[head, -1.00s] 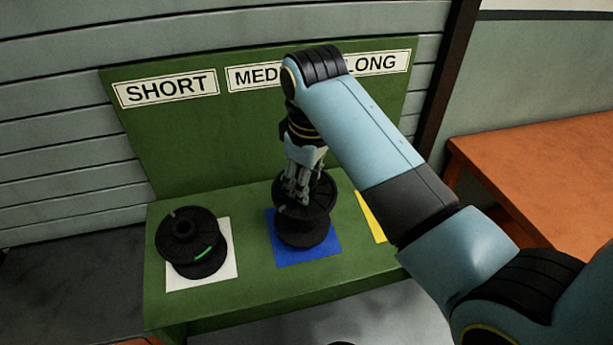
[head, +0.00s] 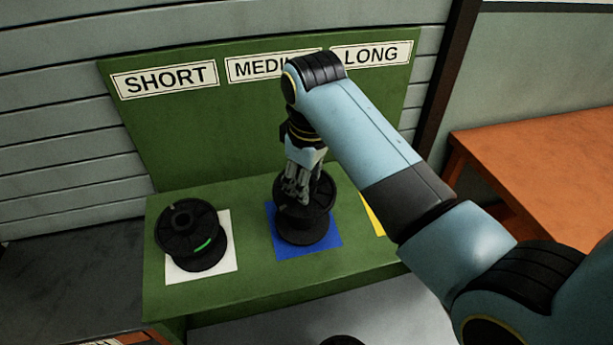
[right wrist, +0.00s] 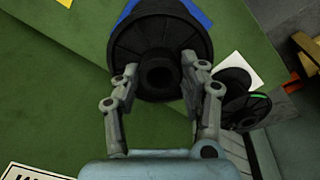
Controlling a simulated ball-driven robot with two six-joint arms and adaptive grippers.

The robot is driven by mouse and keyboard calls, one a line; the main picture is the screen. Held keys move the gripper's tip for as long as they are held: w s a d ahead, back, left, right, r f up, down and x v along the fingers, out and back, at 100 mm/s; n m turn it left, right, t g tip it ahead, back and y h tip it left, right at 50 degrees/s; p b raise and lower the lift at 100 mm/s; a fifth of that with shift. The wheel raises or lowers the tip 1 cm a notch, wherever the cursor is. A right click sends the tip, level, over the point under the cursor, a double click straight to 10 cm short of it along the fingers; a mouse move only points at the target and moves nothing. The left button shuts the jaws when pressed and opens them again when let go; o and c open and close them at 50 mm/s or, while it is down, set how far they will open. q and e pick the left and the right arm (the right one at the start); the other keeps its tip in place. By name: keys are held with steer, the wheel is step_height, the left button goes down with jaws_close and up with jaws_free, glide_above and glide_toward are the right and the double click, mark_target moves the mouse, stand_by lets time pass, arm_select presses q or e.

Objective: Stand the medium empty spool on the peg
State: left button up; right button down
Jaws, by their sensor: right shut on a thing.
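A black spool (head: 306,228) stands on the blue square (head: 287,247) under the partly covered "MEDIUM" label (head: 258,68). My right gripper (head: 295,192) reaches down to it from above and is shut on it. In the right wrist view the fingers (right wrist: 160,72) lie either side of the spool's raised hub, over its top flange (right wrist: 160,40). The spool looks about upright. I see no peg; whether one is inside the spool is hidden. My left gripper is out of view.
Another black spool with a green mark (head: 190,236) stands on the white square (head: 228,260) under "SHORT". A yellow square (head: 372,214) is partly behind my arm. The green bench (head: 255,292) is bare in front. An orange table (head: 540,160) stands right.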

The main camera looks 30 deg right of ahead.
steer(key=shift+w+f, duration=0.1)
steer(key=shift+f, duration=0.4)
steer(key=c, duration=0.6)
jaws_free()
steer(key=r, duration=0.4)
steer(key=s+r, duration=0.1)
steer(key=r, duration=0.3)
steer(key=s+r, duration=0.1)
steer(key=r, duration=0.2)
steer(key=shift+a+r, duration=0.2)
steer(key=shift+r, duration=0.2)
